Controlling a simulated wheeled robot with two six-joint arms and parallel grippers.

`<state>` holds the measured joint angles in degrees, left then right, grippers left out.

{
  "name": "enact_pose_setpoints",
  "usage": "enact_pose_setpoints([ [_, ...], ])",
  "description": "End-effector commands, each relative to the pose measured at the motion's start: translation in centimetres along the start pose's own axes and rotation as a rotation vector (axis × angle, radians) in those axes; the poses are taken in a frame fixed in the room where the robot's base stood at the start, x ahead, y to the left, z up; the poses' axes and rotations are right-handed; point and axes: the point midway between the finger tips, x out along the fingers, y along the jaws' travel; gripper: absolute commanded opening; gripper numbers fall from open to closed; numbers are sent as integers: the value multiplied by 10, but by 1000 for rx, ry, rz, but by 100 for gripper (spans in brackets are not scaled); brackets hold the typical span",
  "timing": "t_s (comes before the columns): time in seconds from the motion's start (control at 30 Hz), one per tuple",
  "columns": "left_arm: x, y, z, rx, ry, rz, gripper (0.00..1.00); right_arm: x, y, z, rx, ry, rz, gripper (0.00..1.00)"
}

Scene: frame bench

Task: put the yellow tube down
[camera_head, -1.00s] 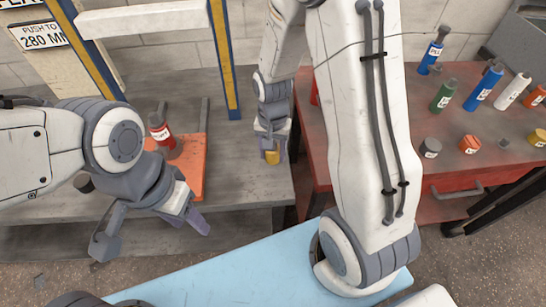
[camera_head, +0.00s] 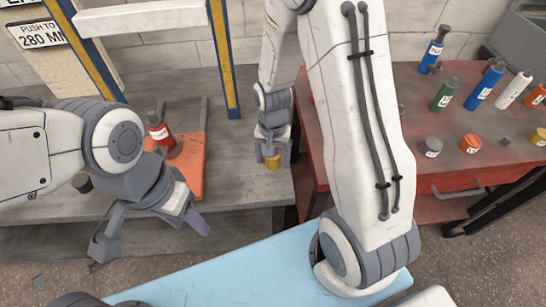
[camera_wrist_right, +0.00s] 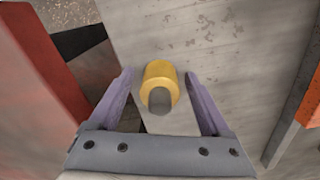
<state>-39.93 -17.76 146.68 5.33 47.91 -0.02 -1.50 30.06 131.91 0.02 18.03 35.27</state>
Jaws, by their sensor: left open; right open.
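The yellow tube (camera_head: 272,162) is on the grey bench top, close to its right end; in the right wrist view it shows as a yellow body with a grey end (camera_wrist_right: 160,74). My right gripper (camera_head: 272,155) is open around it. In the right wrist view the two purple fingers (camera_wrist_right: 158,100) stand on either side of the tube, with a gap on both sides. My left gripper (camera_head: 150,236) is open and empty, in front of the bench at the left.
A red table (camera_head: 400,135) at the right holds several bottles and caps. A blue and yellow frame post (camera_head: 222,60) rises behind the tube.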

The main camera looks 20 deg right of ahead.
Motion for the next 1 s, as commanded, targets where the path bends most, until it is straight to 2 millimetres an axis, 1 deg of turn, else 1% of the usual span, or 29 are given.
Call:
enact_pose_setpoints([
  [0.17, -5, 0, 0, 0, 0, 0, 50, -18, -1, -1, 0, 4, -3, 81],
  [0.4, -16, 1, -1, 0, 0, 0, 50, -70, -1, -1, 0, 5, -4, 81],
  [0.5, -19, 1, -1, 0, 0, 0, 50, -90, -1, -1, 0, 5, -4, 81],
  [0.6, -21, 2, -1, 0, 0, 0, 50, -106, -1, -1, 0, 4, -3, 81],
  [0.77, -23, 2, -1, 0, 0, 0, 50, -121, -1, 0, -4, 1, -1, 81],
  [0.83, -23, 2, -1, 0, 0, 0, 50, -128, -5, 8, -44, 3, -5, 81],
  [0.87, -23, 2, -1, 0, 0, 0, 50, -132, -9, 15, -80, 4, -7, 81],
  [0.97, -23, 2, -1, 0, 0, 0, 50, -150, -24, 55, -285, 9, -24, 81],
  [1.0, -23, 2, -1, 0, 0, 0, 50, -158, -30, 77, -396, 9, -31, 81],
])
